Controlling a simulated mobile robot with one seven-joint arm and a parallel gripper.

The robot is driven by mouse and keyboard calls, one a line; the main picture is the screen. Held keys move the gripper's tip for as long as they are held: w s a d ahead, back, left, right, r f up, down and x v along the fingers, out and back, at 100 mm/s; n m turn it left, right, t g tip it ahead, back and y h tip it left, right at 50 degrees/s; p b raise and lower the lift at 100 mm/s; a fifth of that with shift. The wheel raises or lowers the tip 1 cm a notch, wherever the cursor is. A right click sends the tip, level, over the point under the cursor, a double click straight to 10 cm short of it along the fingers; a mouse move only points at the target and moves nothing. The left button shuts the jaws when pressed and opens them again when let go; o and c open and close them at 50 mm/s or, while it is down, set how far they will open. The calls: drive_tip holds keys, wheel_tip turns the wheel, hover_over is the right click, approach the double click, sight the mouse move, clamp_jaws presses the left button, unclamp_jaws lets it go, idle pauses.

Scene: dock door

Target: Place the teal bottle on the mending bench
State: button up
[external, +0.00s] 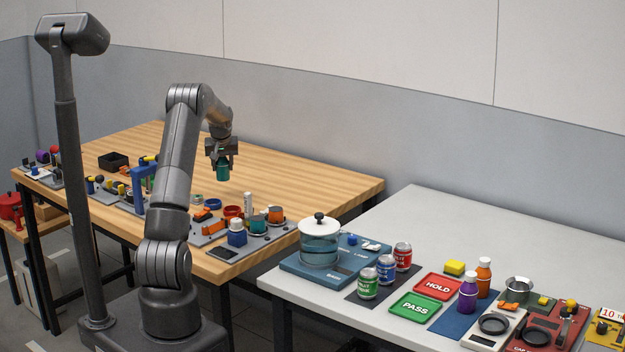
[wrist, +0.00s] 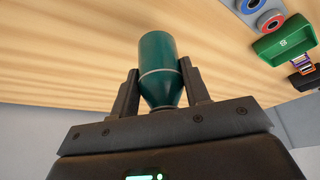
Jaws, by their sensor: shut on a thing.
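My gripper (external: 222,158) is shut on the teal bottle (external: 223,173) and holds it above the wooden bench (external: 300,175), which I take to be the mending bench. The bottle hangs below the gripper and appears clear of the top. In the wrist view the teal bottle (wrist: 157,58) sits between the two fingers of my gripper (wrist: 158,90), its narrowing end towards the palm. Bare wood of the bench (wrist: 60,50) shows behind it.
A grey table (external: 440,215) at right holds a glass pot (external: 319,245), cans, HOLD and PASS trays (external: 438,286) and bottles.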

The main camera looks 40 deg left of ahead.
sight(218, 177)
drive_tip(key=shift+a+f, duration=0.4)
drive_tip(key=shift+a, duration=0.2)
drive_tip(key=shift+a+f, duration=0.35)
drive_tip(key=shift+a, duration=0.2)
drive_tip(key=shift+f, duration=1.9)
drive_tip(key=shift+f, duration=0.15)
drive_tip(key=o, duration=1.1)
drive_tip(key=v, duration=1.2)
